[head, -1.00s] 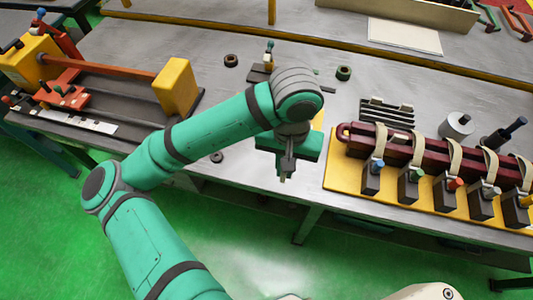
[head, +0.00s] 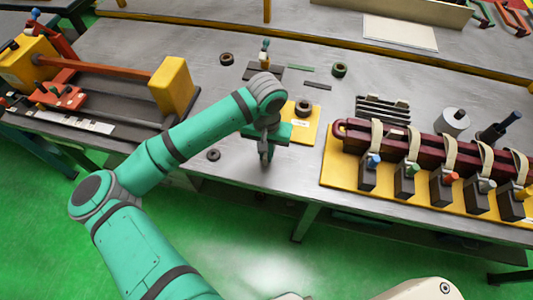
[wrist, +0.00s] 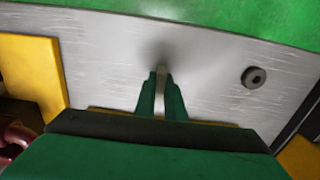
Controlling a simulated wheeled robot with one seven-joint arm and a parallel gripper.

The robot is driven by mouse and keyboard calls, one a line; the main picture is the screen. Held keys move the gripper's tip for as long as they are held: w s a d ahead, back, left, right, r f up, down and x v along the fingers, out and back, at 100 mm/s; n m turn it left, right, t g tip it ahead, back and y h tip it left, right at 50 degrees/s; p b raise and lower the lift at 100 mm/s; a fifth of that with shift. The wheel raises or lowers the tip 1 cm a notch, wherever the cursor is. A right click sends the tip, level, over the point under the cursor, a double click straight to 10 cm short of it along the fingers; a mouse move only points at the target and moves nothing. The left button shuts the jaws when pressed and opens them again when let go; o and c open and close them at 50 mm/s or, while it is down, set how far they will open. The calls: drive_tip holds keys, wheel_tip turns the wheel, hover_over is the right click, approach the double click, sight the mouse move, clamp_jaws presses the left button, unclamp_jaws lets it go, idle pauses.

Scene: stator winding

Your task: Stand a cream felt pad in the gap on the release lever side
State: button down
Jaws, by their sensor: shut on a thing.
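My gripper (head: 265,156) hangs over the front edge of the bench, between two fixtures. In the wrist view its green fingers (wrist: 160,96) are shut on a thin cream piece, apparently the felt pad (wrist: 161,88), seen edge-on above bare metal. The left fixture (head: 175,84) has yellow end blocks, an orange bar and red lever-like parts (head: 60,97). The right fixture is a yellow base (head: 335,172) with a dark red coil (head: 343,130), cream straps and clamps with coloured knobs. I cannot make out which gap is on the release lever side.
A small yellow plate (head: 313,133) with a dark ring (head: 303,108) lies behind my gripper. A dark ring (head: 214,155) lies near the front edge; it also shows in the wrist view (wrist: 254,77). More rings, strips and a grey cylinder (head: 453,120) stand farther back.

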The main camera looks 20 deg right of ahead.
drive_tip(key=shift+f, duration=0.35)
drive_tip(key=shift+f, duration=0.1)
drive_tip(key=c, duration=1.8)
unclamp_jaws()
drive_tip(key=shift+c, duration=0.2)
wheel_tip(320, 180, up, 11)
drive_tip(key=shift+f, duration=0.15)
drive_tip(key=shift+r, duration=0.8)
drive_tip(key=shift+w, duration=0.1)
